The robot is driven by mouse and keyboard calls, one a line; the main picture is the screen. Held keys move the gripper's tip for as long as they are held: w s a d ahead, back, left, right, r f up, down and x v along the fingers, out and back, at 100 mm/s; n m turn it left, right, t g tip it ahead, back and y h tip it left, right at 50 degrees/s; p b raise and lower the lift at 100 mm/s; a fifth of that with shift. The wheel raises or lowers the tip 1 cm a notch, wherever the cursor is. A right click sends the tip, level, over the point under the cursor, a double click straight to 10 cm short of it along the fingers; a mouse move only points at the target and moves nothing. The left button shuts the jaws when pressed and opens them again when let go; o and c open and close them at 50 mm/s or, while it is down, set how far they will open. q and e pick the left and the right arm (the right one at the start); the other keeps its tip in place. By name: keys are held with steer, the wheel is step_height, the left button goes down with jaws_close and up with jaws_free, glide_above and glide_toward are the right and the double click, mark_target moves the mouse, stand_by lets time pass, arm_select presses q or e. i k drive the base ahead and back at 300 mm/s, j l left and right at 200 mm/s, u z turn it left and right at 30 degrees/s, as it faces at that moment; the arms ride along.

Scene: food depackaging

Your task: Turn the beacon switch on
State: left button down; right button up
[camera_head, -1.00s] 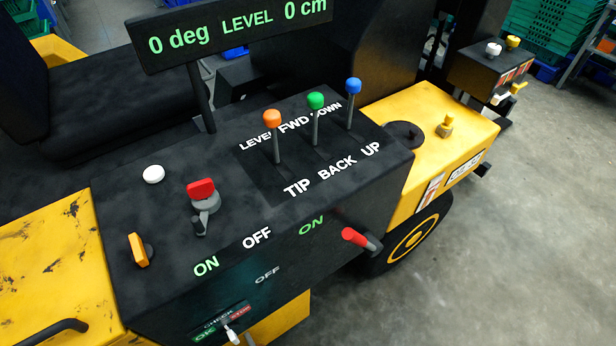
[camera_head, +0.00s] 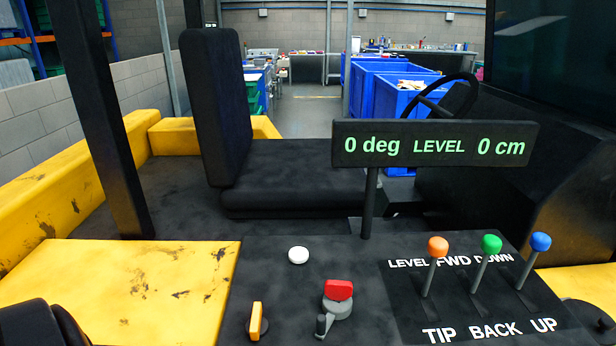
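A yellow-orange switch handle (camera_head: 256,321) stands upright at the bottom of the black control panel (camera_head: 285,285). A red key-like knob (camera_head: 339,290) on a grey base sits to its right, with a small dark lever at its lower left. A white round button (camera_head: 298,255) lies behind them. No label naming the beacon is visible, so I cannot tell which control is the beacon switch. The lower front of the panel with its ON and OFF labels is out of view. Neither gripper is visible.
Orange (camera_head: 438,247), green (camera_head: 491,243) and blue (camera_head: 541,242) knobbed levers stand at the panel's right. A display (camera_head: 435,145) on a post reads 0 deg, LEVEL, 0 cm. Behind are a black seat (camera_head: 290,178), a steering wheel (camera_head: 457,97) and blue bins (camera_head: 400,97).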

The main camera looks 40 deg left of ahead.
mark_target(257, 327)
steer(key=u, duration=1.7)
steer(key=k+l+u, duration=0.1)
steer(key=l+u, duration=0.2)
steer(key=l, duration=0.7)
